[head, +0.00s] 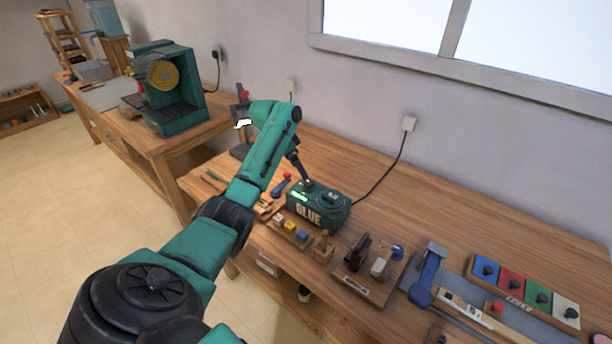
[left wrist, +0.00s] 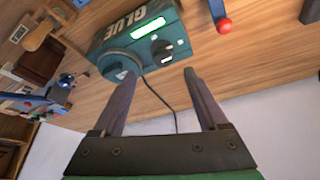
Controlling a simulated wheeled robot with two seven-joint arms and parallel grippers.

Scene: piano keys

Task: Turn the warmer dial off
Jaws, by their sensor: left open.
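The glue warmer (head: 318,209) is a dark green box marked GLUE, standing on the wooden bench. It also shows upside down in the left wrist view (left wrist: 110,40), with a bright green lit strip (left wrist: 150,27). A round dark green knob with a white mark (left wrist: 119,64), apparently the dial, sits on its top, beside a smaller dark raised part (left wrist: 162,52). My left gripper (head: 306,181) points down at the warmer's top; in the left wrist view its two fingers (left wrist: 160,76) are apart with nothing between them. Contact with the knob cannot be told. My right gripper is not in view.
A black cord runs from the warmer to a wall socket (head: 409,123). Small tools and blocks lie along the bench front, with a blue clamp-like tool (head: 427,275) and a coloured key board (head: 525,290) to the right. The bench behind the warmer is clear.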

